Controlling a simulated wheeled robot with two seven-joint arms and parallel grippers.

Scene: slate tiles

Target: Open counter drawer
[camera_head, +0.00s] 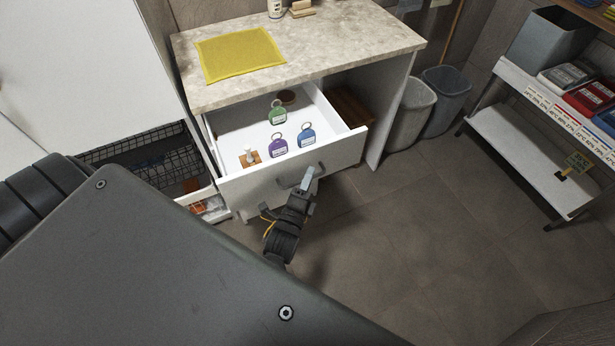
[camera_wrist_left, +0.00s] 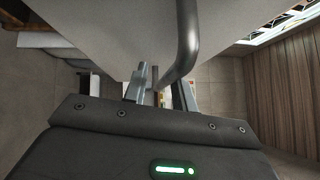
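The counter drawer (camera_head: 302,165) is white and stands pulled out from under the counter (camera_head: 330,45), its inside showing. Its grey bar handle (camera_head: 289,185) is on the drawer front. My left gripper (camera_head: 308,180) is at the handle's right part, in front of the drawer. In the left wrist view the handle (camera_wrist_left: 187,40) curves down close to the fingers of my left gripper (camera_wrist_left: 162,85). These fingers stand apart with a gap between them; whether they touch the bar is hard to tell. My right gripper is not in view.
In the drawer lie a green tag (camera_head: 277,112), a purple tag (camera_head: 278,146), a blue tag (camera_head: 306,135) and a small wooden-based item (camera_head: 250,157). A yellow mat (camera_head: 240,53) lies on the counter. Bins (camera_head: 445,95) and a shelf (camera_head: 540,135) stand right; the floor between is clear.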

